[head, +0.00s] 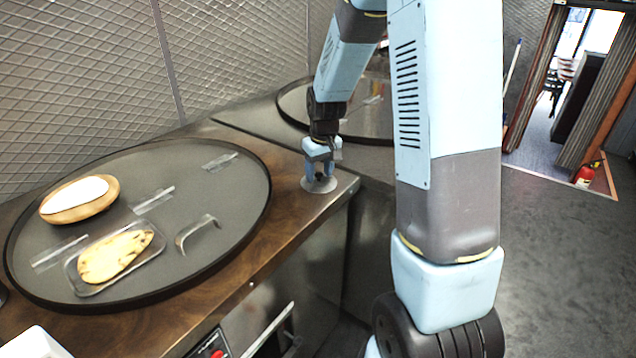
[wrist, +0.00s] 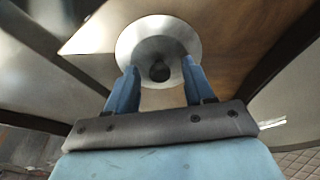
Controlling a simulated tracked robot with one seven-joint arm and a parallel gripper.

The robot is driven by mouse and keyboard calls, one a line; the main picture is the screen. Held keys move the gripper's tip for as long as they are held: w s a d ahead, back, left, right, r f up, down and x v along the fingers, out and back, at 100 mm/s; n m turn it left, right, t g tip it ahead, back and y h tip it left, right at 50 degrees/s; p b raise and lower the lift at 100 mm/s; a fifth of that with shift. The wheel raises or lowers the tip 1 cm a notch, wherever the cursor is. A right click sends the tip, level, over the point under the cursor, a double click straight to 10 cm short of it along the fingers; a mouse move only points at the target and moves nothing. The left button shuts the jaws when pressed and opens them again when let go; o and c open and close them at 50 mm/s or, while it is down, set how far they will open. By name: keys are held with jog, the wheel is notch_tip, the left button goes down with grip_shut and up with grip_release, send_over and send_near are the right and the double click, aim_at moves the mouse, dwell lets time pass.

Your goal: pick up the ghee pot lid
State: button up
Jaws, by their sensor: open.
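The ghee pot lid (head: 318,185) is a round grey metal disc lying on the wooden counter near its right-hand corner. In the wrist view the lid (wrist: 158,33) shows as a pale disc with a dark round knob (wrist: 159,71) at its middle. My gripper (head: 320,165) is right above the lid, pointing down. In the wrist view its two blue fingers (wrist: 160,84) are apart, one on each side of the knob, with nothing seen gripped. I cannot tell whether the fingers touch the lid.
A large round dark-rimmed tray (head: 232,205) fills the counter to the left. It holds a flatbread on a clear dish (head: 115,257) and a wooden bowl with something white (head: 80,199). Another round tray (head: 290,103) lies behind my arm. The counter's edge (head: 350,190) is close on the right.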

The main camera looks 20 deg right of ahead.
jog(key=shift+c, duration=0.4)
grip_shut()
jog(key=shift+r, duration=0.1)
